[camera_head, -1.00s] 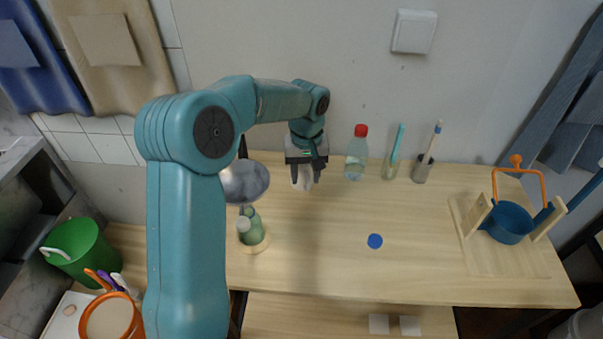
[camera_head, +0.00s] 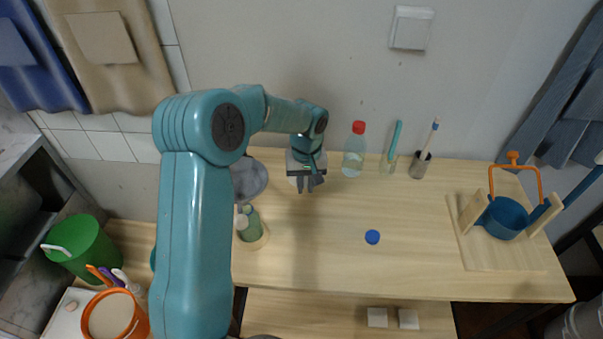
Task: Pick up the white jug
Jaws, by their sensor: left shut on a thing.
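The white jug (camera_head: 292,164) is at the back of the wooden table, left of the clear bottle. My left gripper (camera_head: 306,186) hides most of it, and only a pale edge shows. My left gripper points down at the jug and is shut on it. I cannot tell whether the jug touches the table. My right gripper is not in view.
A clear bottle with a red cap (camera_head: 354,150) stands close right of the gripper. Holders with a teal tool (camera_head: 395,145) and a brush (camera_head: 422,163) stand beyond. Left are a grey round dish (camera_head: 250,178) and green bottle (camera_head: 250,225). The front middle holds only a blue disc (camera_head: 372,237).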

